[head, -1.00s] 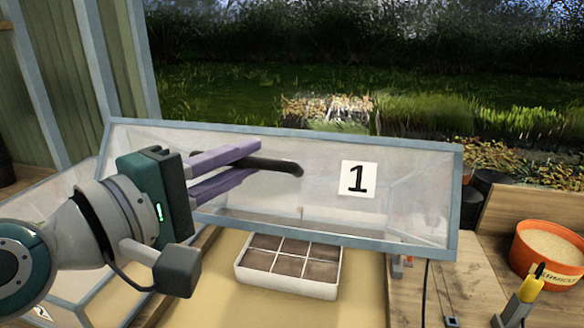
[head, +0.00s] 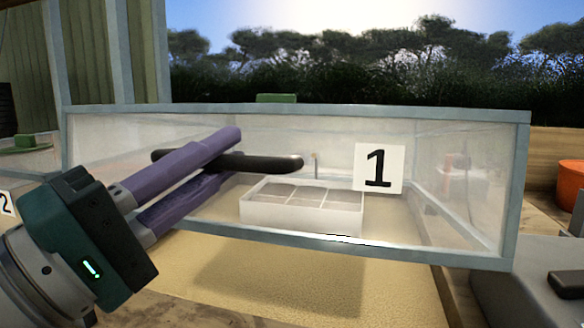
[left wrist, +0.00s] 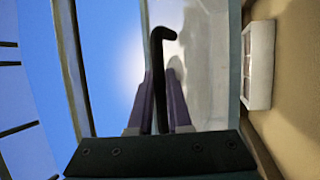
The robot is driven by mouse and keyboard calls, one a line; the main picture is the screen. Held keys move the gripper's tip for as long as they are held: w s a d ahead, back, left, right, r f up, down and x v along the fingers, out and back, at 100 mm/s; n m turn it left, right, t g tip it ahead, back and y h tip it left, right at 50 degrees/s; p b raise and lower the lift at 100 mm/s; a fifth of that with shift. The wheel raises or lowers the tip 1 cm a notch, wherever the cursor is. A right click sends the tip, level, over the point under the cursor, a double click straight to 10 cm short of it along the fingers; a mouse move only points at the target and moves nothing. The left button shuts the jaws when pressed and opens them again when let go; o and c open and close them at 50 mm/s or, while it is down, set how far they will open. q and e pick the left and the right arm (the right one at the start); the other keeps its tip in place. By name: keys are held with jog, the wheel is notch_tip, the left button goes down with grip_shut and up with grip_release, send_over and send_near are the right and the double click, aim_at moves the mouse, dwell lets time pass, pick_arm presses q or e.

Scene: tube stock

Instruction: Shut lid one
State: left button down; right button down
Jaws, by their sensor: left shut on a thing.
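Lid one (head: 330,245) is a clear panel in a grey-blue frame with a white label marked 1 (head: 378,168). It stands raised and steep across the middle of the head view. My left gripper (head: 222,158) is shut on the lid's black bar handle (head: 265,162), left of the label. In the left wrist view the handle (left wrist: 160,75) runs between the two purple fingers. A white tray with several compartments (head: 300,212) shows through the clear panel; it also shows in the left wrist view (left wrist: 246,70). My right gripper is not in view.
Sandy ground (head: 270,280) lies in front of and below the lid. An orange pot (head: 570,186) stands at the right edge. Part of another box with a label marked 2 (head: 6,204) is at the left edge.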

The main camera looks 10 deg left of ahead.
aim_at(255, 232)
pick_arm(q)
jog(key=f+b, duration=0.2)
jog(key=f, duration=0.1)
jog(key=s+f+b, duration=0.1)
jog(key=f+b, duration=0.1)
jog(key=f, duration=0.1)
jog(key=s+f+b, duration=0.1)
jog(key=f+b, duration=0.1)
jog(key=f, duration=0.1)
jog(key=shift+f, duration=0.1)
jog(key=shift+f+b, duration=0.35)
jog(key=shift+b, duration=0.1)
jog(key=shift+f, duration=0.35)
jog(key=c, duration=1.1)
grip_release()
jog(key=v, duration=0.9)
jog(key=shift+s+a, duration=0.3)
jog(key=shift+s, duration=0.1)
